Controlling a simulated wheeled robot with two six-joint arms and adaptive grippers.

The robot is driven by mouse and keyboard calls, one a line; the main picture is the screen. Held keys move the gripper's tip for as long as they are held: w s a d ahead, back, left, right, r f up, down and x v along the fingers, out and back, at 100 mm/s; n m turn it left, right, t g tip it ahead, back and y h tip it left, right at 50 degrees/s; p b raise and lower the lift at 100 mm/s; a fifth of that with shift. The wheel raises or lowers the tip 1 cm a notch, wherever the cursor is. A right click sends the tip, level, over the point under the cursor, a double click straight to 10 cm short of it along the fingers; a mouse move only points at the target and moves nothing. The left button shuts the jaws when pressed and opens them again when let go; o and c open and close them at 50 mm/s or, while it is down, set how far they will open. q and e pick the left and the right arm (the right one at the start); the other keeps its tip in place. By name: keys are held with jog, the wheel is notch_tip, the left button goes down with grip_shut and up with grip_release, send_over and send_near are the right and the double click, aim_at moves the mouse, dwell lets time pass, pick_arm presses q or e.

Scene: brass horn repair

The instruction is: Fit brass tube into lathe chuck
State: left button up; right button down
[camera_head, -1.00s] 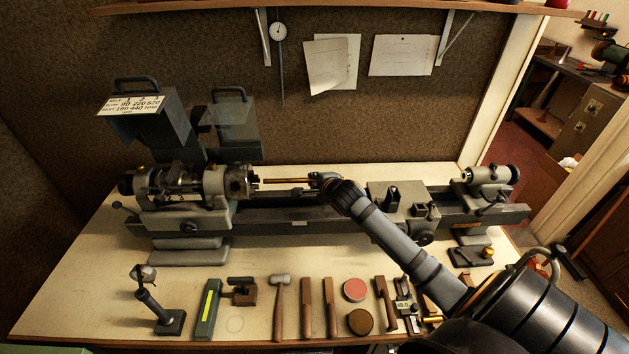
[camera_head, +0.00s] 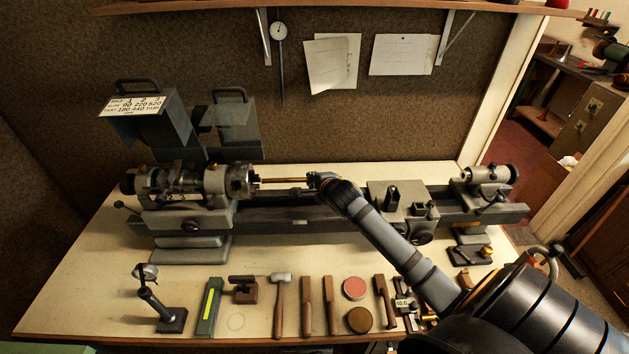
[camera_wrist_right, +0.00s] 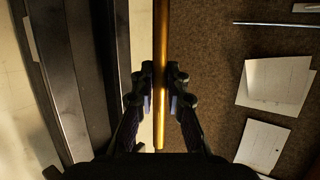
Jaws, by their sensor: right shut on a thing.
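The brass tube (camera_head: 285,180) is held level above the lathe bed, and its left end is close to the front of the lathe chuck (camera_head: 238,181). I cannot tell whether that end is inside the jaws or just before them. My right gripper (camera_head: 316,180) is shut on the tube near its right end. In the right wrist view, the two fingers (camera_wrist_right: 161,103) pinch the tube (camera_wrist_right: 161,45) from both sides, with a short end sticking out past them. The chuck does not show clearly in the wrist view. My left gripper is not in view.
The lathe bed (camera_head: 300,213) runs below the tube, with the carriage (camera_head: 398,200) and tailstock (camera_head: 488,178) to the right. A mallet (camera_head: 279,305), wooden tools, round tins (camera_head: 355,288) and a small stand (camera_head: 160,305) line the bench front. A backboard stands behind.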

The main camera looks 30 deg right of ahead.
aim_at(283, 181)
jog(key=shift+w+a+b, duration=0.15)
jog(key=shift+w+a, duration=0.45)
jog(key=shift+a, duration=0.35)
jog(key=shift+w+a+b, duration=0.1)
jog(key=shift+w+a, duration=0.45)
jog(key=shift+a, duration=0.4)
jog(key=shift+w+a+b, duration=0.15)
jog(key=shift+w+a, duration=0.45)
jog(key=shift+a, duration=0.35)
jog(key=shift+w+a, duration=0.2)
jog(key=shift+a, duration=0.1)
jog(key=shift+w+a, duration=0.3)
jog(key=shift+a, duration=0.2)
jog(key=c, duration=1.3)
grip_release()
jog(key=shift+s+r, duration=0.15)
jog(key=shift+s, duration=0.1)
jog(key=v, duration=1.1)
jog(key=shift+s+a+r, duration=0.1)
jog(key=shift+s+r, duration=0.05)
jog(key=shift+s, duration=0.05)
